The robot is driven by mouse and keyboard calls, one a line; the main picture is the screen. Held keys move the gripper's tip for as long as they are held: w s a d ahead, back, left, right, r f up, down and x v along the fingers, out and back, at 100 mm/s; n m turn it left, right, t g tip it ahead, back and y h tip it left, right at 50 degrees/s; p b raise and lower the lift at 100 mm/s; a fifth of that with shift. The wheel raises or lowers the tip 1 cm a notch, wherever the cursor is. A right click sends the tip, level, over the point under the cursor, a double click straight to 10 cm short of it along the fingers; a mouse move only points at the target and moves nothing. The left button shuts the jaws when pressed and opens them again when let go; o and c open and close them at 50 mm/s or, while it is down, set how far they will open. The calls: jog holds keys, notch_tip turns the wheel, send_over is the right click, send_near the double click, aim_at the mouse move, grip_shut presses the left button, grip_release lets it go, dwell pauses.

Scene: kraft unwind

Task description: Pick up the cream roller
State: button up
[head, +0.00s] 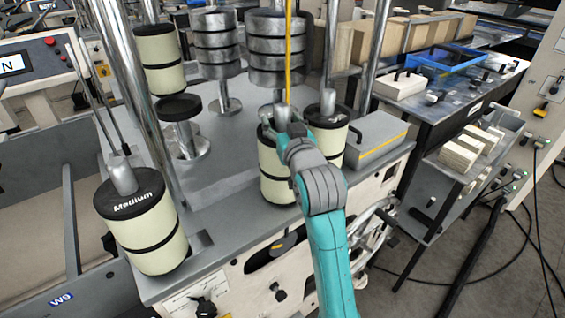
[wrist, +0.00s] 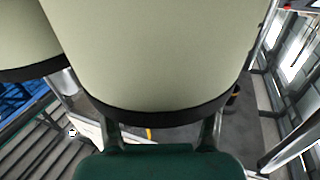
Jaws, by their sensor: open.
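Several cream rollers with black bands stand on the grey machine top. One cream roller (head: 273,178) is at the front edge, partly hidden behind my arm. My gripper (head: 281,124) is at the top of this roller, open. In the wrist view a cream roller (wrist: 165,50) fills the upper middle, with its black band just beyond my open fingers (wrist: 160,130). Whether the fingers touch it I cannot tell. Another roller (head: 328,140) stands close on the right, a roller marked "Medium" (head: 150,235) at the front left, and one (head: 160,60) at the back left.
Stacked grey metal discs (head: 279,50) on posts stand behind my gripper. Chrome uprights (head: 140,90) rise at the left. A grey box with a yellow stripe (head: 375,140) sits right of the rollers. A side bench holds a blue tray (head: 445,62). Some machine top between the rollers is bare.

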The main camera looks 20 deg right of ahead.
grip_shut()
jog(key=shift+r, duration=0.1)
dwell(0.3)
